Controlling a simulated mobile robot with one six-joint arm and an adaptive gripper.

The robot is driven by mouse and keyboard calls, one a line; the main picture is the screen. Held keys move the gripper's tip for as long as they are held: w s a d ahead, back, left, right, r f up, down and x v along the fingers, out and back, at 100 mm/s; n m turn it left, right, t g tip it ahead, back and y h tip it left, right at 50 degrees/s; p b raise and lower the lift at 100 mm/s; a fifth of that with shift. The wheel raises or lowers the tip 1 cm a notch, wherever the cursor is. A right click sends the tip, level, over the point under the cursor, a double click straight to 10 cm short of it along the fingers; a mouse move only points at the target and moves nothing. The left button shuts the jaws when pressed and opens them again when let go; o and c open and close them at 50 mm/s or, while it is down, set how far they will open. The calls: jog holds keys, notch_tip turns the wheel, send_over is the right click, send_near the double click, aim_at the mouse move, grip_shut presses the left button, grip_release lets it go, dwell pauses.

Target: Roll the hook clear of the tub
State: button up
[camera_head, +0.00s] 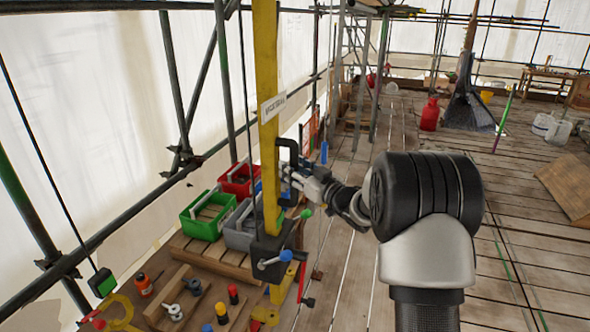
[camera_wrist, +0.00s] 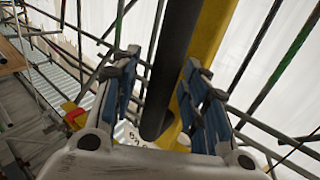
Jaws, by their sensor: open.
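Three tubs stand on the plank bench at left in the head view: a red tub (camera_head: 237,180), a green tub (camera_head: 207,214) and a grey tub (camera_head: 240,232). A thin dark cable drops beside the yellow post (camera_head: 265,60) toward the grey tub; I cannot make out a hook clearly. A black handle (camera_head: 284,146) juts from the post's right side. My gripper (camera_head: 288,178) is open at the handle's lower part. In the wrist view, a black bar (camera_wrist: 174,70) stands between my open blue-padded fingers (camera_wrist: 160,90), with the post close behind; contact is unclear.
A black block with clamp levers (camera_head: 275,252) sits at the post's foot. Bottles and small fittings (camera_head: 172,310) lie on the bench front. Scaffold poles and white sheeting line the left. The plank floor (camera_head: 345,265) is open to the right of the bench.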

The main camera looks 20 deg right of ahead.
jog(key=shift+s, duration=0.1)
jog(key=v, duration=1.1)
jog(key=shift+s+d, duration=0.15)
jog(key=shift+s, duration=0.25)
jog(key=shift+r, duration=0.1)
